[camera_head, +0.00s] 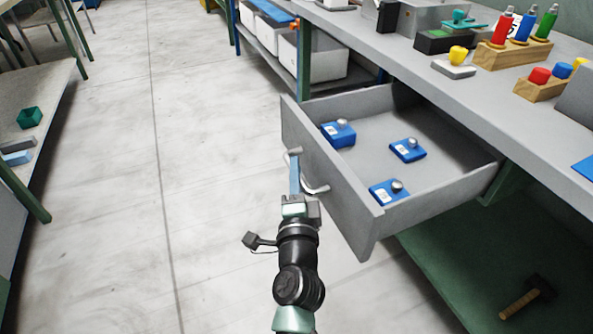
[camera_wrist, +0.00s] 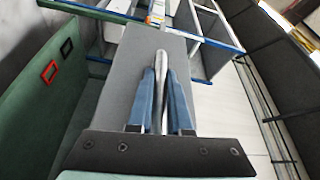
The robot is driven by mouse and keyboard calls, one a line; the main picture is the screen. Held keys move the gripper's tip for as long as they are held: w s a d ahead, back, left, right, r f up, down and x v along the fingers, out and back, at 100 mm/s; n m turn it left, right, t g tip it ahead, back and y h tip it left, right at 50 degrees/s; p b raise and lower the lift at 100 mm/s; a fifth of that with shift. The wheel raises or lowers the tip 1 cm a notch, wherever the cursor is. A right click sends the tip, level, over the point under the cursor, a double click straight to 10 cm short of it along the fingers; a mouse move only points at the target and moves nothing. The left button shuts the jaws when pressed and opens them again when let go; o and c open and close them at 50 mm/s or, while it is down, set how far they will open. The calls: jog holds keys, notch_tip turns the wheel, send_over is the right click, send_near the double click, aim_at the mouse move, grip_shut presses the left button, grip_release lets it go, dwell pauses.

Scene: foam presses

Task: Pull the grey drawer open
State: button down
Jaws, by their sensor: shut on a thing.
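The grey drawer (camera_head: 335,178) under the workbench stands pulled out, with its inside showing from above in the head view. Three blue blocks with silver knobs lie in it, one of them near the front panel (camera_head: 338,133). A pale bar handle (camera_head: 315,188) is on the outer face of the front panel. My gripper (camera_head: 295,180) is at this handle, its blue fingers on either side of the bar. In the wrist view, the fingers (camera_wrist: 161,95) are closed around the metal handle (camera_wrist: 161,70), with the grey drawer front (camera_wrist: 125,75) behind it.
The bench top (camera_head: 400,55) above the drawer holds wooden racks with coloured bottles and knobs. A hammer (camera_head: 527,297) lies on the green lower shelf (camera_head: 440,265). White bins (camera_head: 320,60) stand beyond the drawer. The floor (camera_head: 215,150) left of the drawer is clear.

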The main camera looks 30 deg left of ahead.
jog(key=c, duration=0.8)
grip_release()
jog(key=shift+c, duration=0.2)
jog(key=shift+s+d, duration=0.1)
jog(key=b+v, duration=0.1)
jog(key=v, duration=1.2)
jog(key=shift+f, duration=0.1)
